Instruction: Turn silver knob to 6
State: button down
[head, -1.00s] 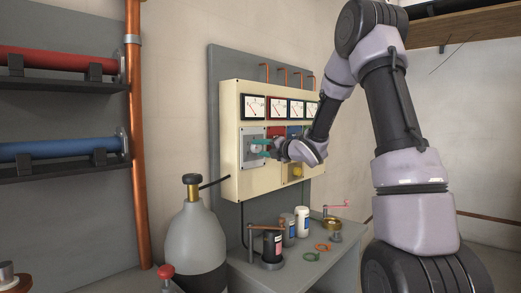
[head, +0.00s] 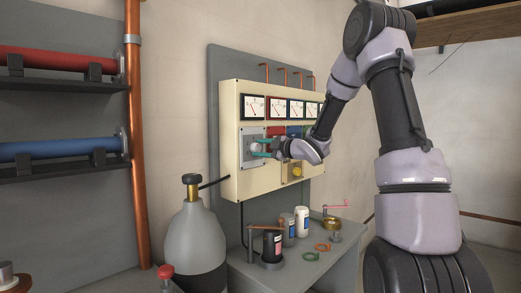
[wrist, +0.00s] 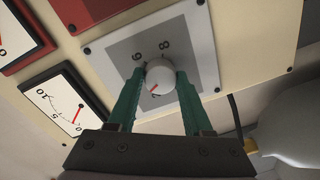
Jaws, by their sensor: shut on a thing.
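The silver knob (wrist: 165,79) is a round, pale knob with a red pointer line, on a grey square dial plate (wrist: 201,40). In the wrist view the pointer slants down-left from the knob's middle, away from the printed 6 (wrist: 138,57) and 8 (wrist: 165,45) above it. Another mark by the pointer's tip is hard to read. My gripper (wrist: 160,78) has its teal fingers on the two sides of the knob, shut on it. In the head view my gripper (head: 262,148) reaches the left dial plate (head: 250,133) of the cream panel, and the knob is mostly hidden.
The cream panel (head: 230,170) carries several meters along its top and a yellow knob (head: 297,171) at lower right. Below stands a grey bench (head: 330,262) with jars and small tools. A grey cylinder (head: 190,235) with a brass top stands left of it.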

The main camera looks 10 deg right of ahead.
jog(key=m, duration=0.4)
jog(key=shift+d+f+y, duration=0.1)
jog(key=shift+f+y, duration=0.05)
jog(key=shift+y, duration=0.15)
jog(key=m, duration=0.8)
jog(key=shift+f+m+y, duration=0.1)
jog(key=shift+m+y, duration=0.3)
jog(key=shift+m, duration=1.6)
jog(key=shift+c, duration=1.6)
grip_release()
